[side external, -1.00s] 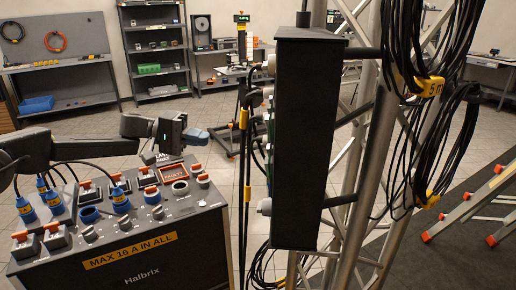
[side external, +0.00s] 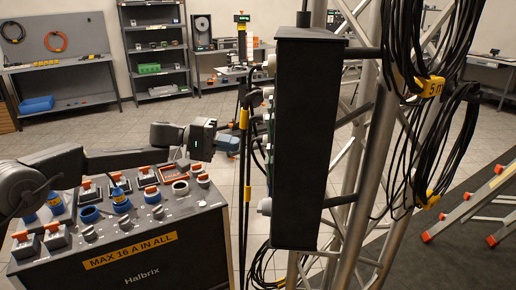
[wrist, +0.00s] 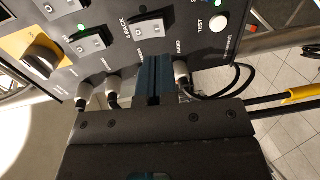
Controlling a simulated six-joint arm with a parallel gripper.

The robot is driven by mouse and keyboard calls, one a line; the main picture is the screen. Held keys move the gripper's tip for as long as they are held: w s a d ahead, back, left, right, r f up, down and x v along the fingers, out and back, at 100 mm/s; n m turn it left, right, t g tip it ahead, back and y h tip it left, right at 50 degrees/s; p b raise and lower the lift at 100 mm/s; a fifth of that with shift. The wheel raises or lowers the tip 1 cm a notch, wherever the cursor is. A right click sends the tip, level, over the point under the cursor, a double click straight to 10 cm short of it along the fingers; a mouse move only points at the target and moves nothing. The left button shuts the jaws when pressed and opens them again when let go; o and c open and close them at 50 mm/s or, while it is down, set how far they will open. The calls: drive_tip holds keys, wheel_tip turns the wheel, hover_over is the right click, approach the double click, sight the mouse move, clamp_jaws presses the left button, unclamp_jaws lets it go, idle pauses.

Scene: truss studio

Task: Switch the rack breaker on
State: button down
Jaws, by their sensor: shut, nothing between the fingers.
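The rack breaker panel is a dark box (side external: 300,150), seen edge-on in the side view, its controls facing left. In the wrist view its dark face (wrist: 195,62) fills the top. A grey switch (wrist: 150,27) stands beside a label that seems to read RACK; I see no lit lamp by it, and its lever position is unclear. Another grey switch (wrist: 92,40) to its left has a lit green lamp. My gripper (wrist: 153,78) is shut and empty, its blue fingers pointing at the panel just below the RACK switch; contact cannot be told. In the side view my gripper (side external: 228,142) is left of the box, partly behind cables.
A round black knob (wrist: 40,58) on yellow and a white TEST button (wrist: 218,23) flank the switches. Plugged connectors (wrist: 181,72) line the panel's lower edge. The Halbrix power box (side external: 150,250) stands below my arm. A truss (side external: 385,150) with hung cables supports the panel.

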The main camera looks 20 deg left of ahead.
drive_tip(key=x, duration=0.6)
drive_tip(key=shift+d, duration=0.4)
drive_tip(key=shift+w+f, duration=0.1)
drive_tip(key=shift+d+h, duration=0.25)
drive_tip(key=shift+h, duration=0.05)
drive_tip(key=s+a+f, duration=0.1)
drive_tip(key=s+a, duration=0.1)
drive_tip(key=a, duration=1.2)
drive_tip(key=shift+s+f, duration=0.2)
drive_tip(key=shift+f, duration=0.2)
drive_tip(key=shift+d+r, duration=0.1)
